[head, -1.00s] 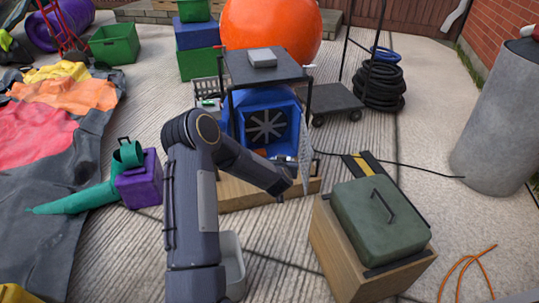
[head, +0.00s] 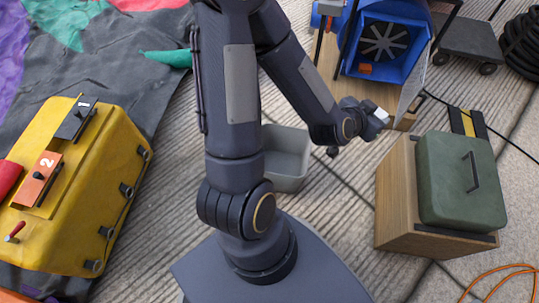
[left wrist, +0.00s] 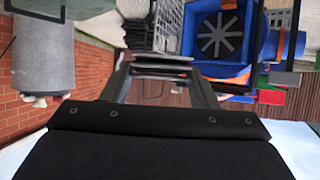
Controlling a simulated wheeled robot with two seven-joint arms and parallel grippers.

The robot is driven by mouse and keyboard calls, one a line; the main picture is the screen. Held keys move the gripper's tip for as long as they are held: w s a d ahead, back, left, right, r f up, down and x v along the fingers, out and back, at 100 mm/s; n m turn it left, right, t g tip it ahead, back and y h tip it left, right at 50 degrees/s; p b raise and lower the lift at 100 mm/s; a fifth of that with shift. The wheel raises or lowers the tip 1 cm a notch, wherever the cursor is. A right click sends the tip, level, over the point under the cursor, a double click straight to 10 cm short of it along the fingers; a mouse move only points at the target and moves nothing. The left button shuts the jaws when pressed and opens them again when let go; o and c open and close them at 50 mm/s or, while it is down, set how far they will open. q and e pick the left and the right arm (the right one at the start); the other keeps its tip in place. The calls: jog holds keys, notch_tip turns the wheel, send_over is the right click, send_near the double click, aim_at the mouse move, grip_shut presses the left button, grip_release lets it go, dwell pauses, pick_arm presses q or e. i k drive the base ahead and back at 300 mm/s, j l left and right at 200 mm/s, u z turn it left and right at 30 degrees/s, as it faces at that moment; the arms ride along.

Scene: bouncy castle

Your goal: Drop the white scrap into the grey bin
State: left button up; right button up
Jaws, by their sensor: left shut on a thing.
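My left gripper (head: 375,112) is in front of the blue blower, to the right of and beyond the grey bin. A small white patch, the white scrap (head: 382,115), shows at its fingertips, and the jaws are shut on it. The grey bin (head: 288,160) stands on the paving, open at the top, its left part hidden behind my left arm. The gripper is outside the bin's rim. In the left wrist view the fingers (left wrist: 163,75) point up the picture, and I cannot make out the scrap between them. My right gripper is not in view.
A wooden box (head: 397,190) with a green case (head: 460,180) stands right of the bin. The blue blower (head: 385,45) is behind the gripper. A yellow case (head: 85,190) stands at the left. A dark cable crosses the paving near the bin.

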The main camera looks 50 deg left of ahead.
aim_at(276, 171)
jog(key=u, duration=0.45)
jog(key=i+u, duration=0.1)
jog(key=u, duration=0.35)
jog(key=l+u, duration=0.15)
jog(key=u, duration=0.3)
jog(key=i+u, duration=0.1)
jog(key=u, duration=0.35)
jog(key=k+l+z, duration=0.1)
jog(key=l, duration=0.2)
jog(key=k+l, duration=0.15)
jog(key=l, duration=0.2)
jog(key=k+l+z, duration=0.15)
jog(key=l, duration=0.15)
jog(key=k+l+z, duration=0.1)
jog(key=l, duration=0.25)
